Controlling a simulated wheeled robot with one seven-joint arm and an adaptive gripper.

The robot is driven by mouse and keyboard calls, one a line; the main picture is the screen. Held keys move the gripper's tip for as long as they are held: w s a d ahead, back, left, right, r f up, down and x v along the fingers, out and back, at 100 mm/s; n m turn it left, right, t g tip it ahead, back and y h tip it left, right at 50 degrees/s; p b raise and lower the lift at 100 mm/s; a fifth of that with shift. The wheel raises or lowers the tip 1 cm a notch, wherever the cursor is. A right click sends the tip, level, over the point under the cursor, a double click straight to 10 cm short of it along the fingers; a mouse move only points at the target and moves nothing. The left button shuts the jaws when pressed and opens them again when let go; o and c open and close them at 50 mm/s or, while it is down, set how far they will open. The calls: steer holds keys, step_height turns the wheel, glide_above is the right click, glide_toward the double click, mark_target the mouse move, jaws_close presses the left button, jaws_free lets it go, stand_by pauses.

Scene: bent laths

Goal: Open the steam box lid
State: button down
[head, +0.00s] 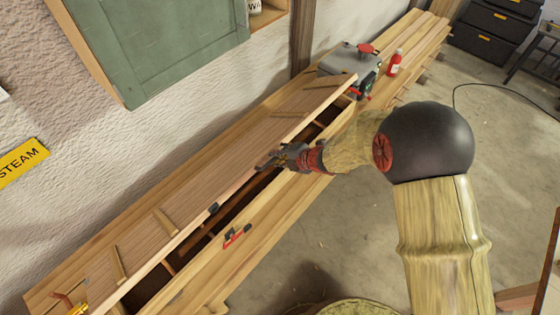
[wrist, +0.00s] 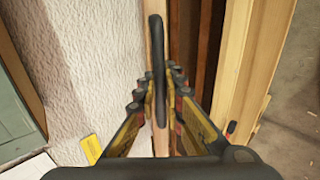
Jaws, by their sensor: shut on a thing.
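The steam box (head: 190,285) is a long, pale wooden box running diagonally along the wall in the head view. Its lid (head: 190,190), a long board with cross battens, is raised along the front edge, and a dark gap shows the interior. My gripper (head: 274,160) is at the lid's front edge, near mid-length. In the wrist view my gripper (wrist: 162,95) is shut on a black bar handle (wrist: 158,50) on the lid's edge (wrist: 157,138). The fingers partly hide the handle. A red latch (head: 235,235) sits on the box front, with a black catch (head: 213,207) on the lid.
A grey metal boiler (head: 345,60) and a red bottle (head: 394,63) stand at the box's far end. A green cabinet (head: 160,40) hangs on the wall above the lid. The concrete floor (head: 350,225) right of the box is mostly clear, with a cable farther back.

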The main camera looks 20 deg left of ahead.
steer(key=w+a+r+p, duration=0.3)
steer(key=a+r+p, duration=0.3)
steer(key=a+r, duration=0.15)
steer(key=w+a+r, duration=0.3)
steer(key=w+a, duration=0.1)
steer(key=a, duration=0.6)
steer(key=w+a+r, duration=0.3)
steer(key=w+a, duration=0.1)
steer(key=a, duration=0.6)
steer(key=shift+w+a+r, duration=0.2)
steer(key=shift+w+r, duration=0.05)
steer(key=shift+w, duration=0.05)
steer(key=c, duration=1.6)
jaws_free()
steer(key=shift+s+d, duration=0.1)
steer(key=v, duration=0.9)
steer(key=shift+f, duration=0.1)
steer(key=shift+d, duration=0.1)
